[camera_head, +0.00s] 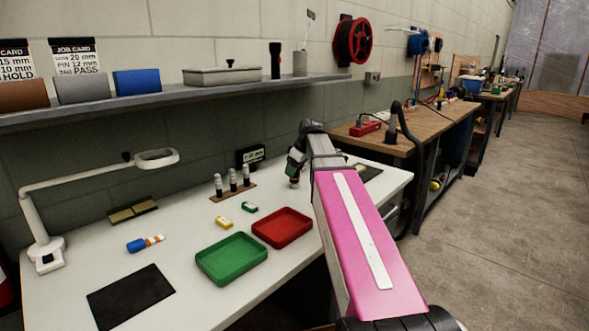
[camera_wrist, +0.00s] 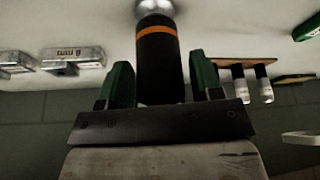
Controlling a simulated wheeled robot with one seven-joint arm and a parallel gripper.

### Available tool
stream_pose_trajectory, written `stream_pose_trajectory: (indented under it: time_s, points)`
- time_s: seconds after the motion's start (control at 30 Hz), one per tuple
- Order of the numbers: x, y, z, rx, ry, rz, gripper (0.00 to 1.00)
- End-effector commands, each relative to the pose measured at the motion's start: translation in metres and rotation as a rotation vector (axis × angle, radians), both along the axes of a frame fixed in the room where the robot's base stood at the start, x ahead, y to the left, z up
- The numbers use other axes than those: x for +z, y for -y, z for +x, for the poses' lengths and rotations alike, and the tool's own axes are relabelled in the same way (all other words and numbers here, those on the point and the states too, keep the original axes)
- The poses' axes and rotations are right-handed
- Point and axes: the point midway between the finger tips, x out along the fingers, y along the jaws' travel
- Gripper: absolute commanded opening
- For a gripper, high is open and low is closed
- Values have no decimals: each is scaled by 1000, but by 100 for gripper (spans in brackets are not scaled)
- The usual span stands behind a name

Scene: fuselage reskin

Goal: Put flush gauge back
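The flush gauge appears to be the black cylinder (camera_wrist: 160,65) with an orange band and a round metal end, in the wrist view. My gripper (camera_wrist: 162,85) has its green fingers on both sides of the cylinder, closed on it. In the head view my gripper (camera_head: 295,168) is low over the back right of the white table (camera_head: 190,195), to the right of the pin rack. The gauge's lower end is close to the tabletop; whether it touches cannot be told. My arm partly hides this area.
A wooden rack (camera_head: 232,191) with three pins stands left of my gripper, near a small display (camera_head: 250,156). A red tray (camera_head: 282,228) and a green tray (camera_head: 231,260) lie in front. A lamp (camera_head: 45,240) stands left.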

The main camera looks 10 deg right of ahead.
Motion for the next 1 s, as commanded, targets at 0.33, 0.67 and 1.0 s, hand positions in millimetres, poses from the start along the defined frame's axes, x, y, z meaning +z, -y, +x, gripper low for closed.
stream_pose_trajectory:
  time_s: [0.33,0.67,1.0]
  points:
    - [1,0,0,0,0,0,69]
    - [38,11,-9,-1,3,0,69]
    - [91,28,-23,0,1,0,69]
